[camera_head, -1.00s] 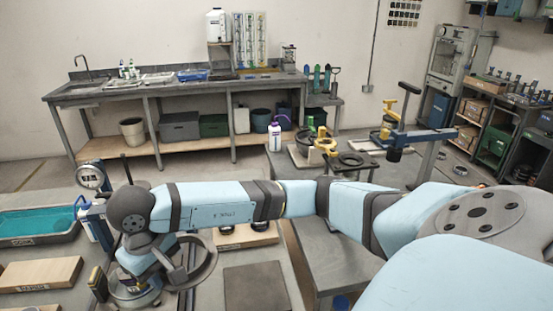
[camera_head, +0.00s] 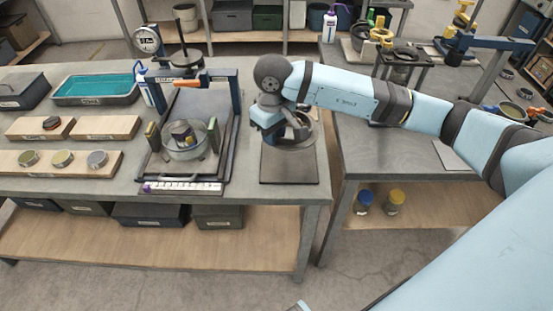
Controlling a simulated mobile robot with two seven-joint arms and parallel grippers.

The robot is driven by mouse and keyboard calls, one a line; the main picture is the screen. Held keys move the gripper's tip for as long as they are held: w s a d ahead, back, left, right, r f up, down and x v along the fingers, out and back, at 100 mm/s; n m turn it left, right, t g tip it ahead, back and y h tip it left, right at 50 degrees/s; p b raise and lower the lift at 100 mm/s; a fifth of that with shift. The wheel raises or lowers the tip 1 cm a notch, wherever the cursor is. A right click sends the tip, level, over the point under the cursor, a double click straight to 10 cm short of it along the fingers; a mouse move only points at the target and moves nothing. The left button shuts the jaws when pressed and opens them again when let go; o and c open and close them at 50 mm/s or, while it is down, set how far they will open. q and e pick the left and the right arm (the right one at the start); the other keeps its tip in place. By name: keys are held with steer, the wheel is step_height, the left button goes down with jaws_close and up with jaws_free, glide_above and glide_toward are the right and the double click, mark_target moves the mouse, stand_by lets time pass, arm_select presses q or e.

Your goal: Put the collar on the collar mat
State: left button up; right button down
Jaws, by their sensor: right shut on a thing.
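The collar (camera_head: 308,143) is a wide grey metal ring in the head view. My right gripper (camera_head: 285,132) is shut on it, and the hand hides much of the ring's near and left side. A dark square mat (camera_head: 289,169), which looks like the collar mat, lies at the right end of the bench. The collar shows over the mat's back part. I cannot tell whether it touches the mat or hangs above it. My left gripper is not in view.
A frame with a dark upright bar (camera_head: 237,95) and a glass-like bowl (camera_head: 186,142) stands left of the mat. Wooden boards (camera_head: 107,127) with small round pieces and a teal tray (camera_head: 95,88) are further left. A second table (camera_head: 400,150) stands right, across a gap.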

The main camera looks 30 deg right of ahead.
mark_target(274, 171)
step_height(274, 171, down, 11)
steer(key=shift+r+p, duration=0.1)
steer(key=shift+p, duration=0.3)
steer(key=shift+f+b, duration=0.2)
steer(key=shift+b, duration=0.1)
steer(key=c, duration=1)
jaws_free()
steer(key=shift+c, duration=0.2)
